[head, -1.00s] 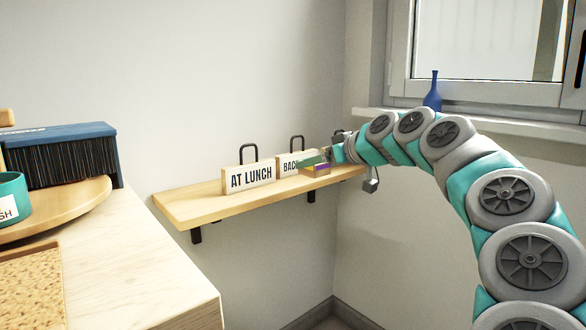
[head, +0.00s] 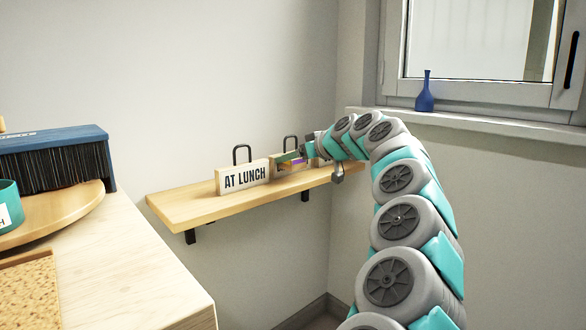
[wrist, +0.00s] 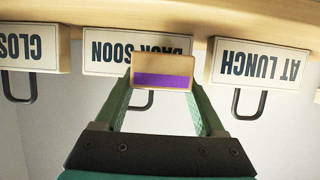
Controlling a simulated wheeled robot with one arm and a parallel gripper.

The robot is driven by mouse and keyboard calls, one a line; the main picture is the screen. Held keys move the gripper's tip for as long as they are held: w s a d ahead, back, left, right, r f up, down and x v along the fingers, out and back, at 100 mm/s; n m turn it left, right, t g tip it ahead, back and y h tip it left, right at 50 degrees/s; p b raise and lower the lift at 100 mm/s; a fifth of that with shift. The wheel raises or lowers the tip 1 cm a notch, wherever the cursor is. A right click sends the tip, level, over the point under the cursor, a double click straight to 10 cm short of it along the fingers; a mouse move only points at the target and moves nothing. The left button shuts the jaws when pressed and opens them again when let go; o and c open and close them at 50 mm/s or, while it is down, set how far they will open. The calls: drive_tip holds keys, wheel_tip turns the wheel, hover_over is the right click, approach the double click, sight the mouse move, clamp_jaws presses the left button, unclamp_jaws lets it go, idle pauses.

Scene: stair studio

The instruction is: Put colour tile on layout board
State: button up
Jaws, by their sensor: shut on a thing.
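My gripper (head: 298,157) is shut on the colour tile, a pale wooden block with a purple band. In the wrist view the tile (wrist: 163,73) sits between the two green fingers. In the head view the tile (head: 293,161) is small and partly hidden by a finger. It is in front of the BACK SOON sign, over the wall shelf; whether it touches the shelf is unclear. No layout board can be identified for certain; a speckled tan panel (head: 30,295) with a wooden edge lies at the lower left, cut off by the frame.
The wall shelf (head: 190,207) carries the AT LUNCH sign (head: 243,177), the BACK SOON sign (wrist: 105,58) and a third sign (wrist: 30,50). A brush (head: 60,152) and teal container (head: 8,207) are at left on a round board (head: 85,205). A blue vase (head: 425,95) stands on the windowsill.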

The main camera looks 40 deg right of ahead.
sight(299, 166)
drive_tip(key=shift+f, duration=1.55)
drive_tip(key=shift+f, duration=0.1)
drive_tip(key=o, duration=1.4)
drive_tip(key=shift+c, duration=0.2)
